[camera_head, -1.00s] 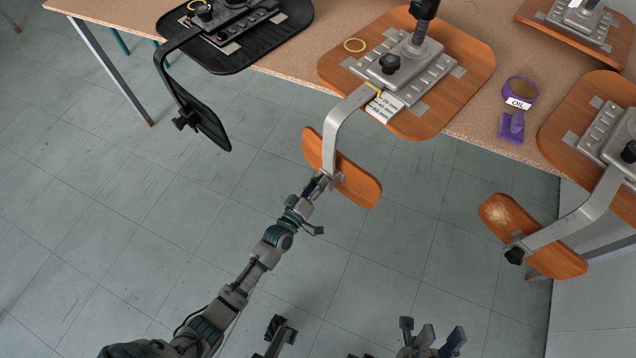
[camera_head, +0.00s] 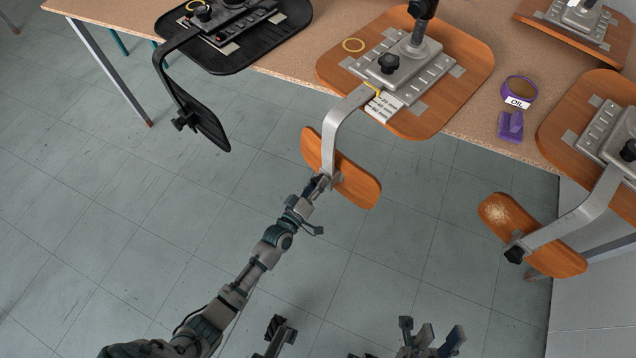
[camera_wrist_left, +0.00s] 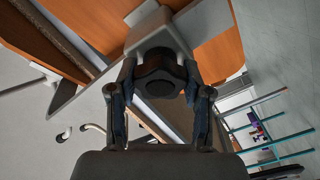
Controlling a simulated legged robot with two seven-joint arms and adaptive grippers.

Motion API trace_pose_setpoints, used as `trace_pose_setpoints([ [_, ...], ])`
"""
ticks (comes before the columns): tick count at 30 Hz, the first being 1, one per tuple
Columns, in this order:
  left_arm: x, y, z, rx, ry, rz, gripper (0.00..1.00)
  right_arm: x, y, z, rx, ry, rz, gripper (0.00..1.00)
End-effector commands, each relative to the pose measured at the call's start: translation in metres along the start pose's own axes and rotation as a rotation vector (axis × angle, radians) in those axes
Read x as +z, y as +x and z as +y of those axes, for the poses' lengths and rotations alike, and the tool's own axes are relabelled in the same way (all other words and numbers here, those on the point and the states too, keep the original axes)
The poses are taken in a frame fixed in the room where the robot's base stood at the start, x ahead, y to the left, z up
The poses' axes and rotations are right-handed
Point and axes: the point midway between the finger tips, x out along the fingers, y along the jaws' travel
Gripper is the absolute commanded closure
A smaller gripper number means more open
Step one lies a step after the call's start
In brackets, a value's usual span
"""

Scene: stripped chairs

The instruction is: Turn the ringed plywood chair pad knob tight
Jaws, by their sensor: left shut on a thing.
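My left gripper (camera_head: 325,181) is at the bar's end by the pad. In the left wrist view the black pad knob (camera_wrist_left: 160,77) sits between the fingers, and the gripper (camera_wrist_left: 160,98) is shut on it. My right gripper (camera_head: 430,335) is low in the head view, empty, with its fingers apart.
A black chair (camera_head: 255,45) lies left on the bench (camera_head: 290,62). Another plywood chair (camera_head: 570,135) lies right, its pad (camera_head: 510,215) overhanging. A purple oil holder (camera_head: 511,127) stands between the plywood chairs. A black knob (camera_head: 389,63) is on the middle chair's plate. The floor in front is clear.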

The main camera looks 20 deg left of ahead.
Motion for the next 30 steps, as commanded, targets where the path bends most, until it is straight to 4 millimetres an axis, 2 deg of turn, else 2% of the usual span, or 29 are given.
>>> trace_pose_setpoints([
  [16,-0.0019,-0.0002,-0.0010,-0.001,0.001,0.003,0.86,0.0001,0.0001,0.0002,0.002,0.000,0.000,0.60],
  [17,-0.0020,-0.0002,-0.0010,-0.001,0.001,0.003,0.48,0.0001,0.0001,0.0002,0.002,-0.001,0.000,0.60],
  [18,-0.0020,-0.0002,-0.0010,-0.001,0.002,0.003,0.38,0.0001,0.0000,0.0002,0.001,-0.001,0.000,0.60],
  [20,-0.0018,-0.0002,-0.0009,-0.001,0.001,0.003,0.25,0.0001,-0.0001,0.0001,0.000,-0.001,0.000,0.60],
  [30,-0.0008,-0.0023,-0.0011,-0.001,0.001,0.001,0.25,-0.0017,-0.0011,-0.0002,-0.003,-0.002,-0.001,0.60],
])
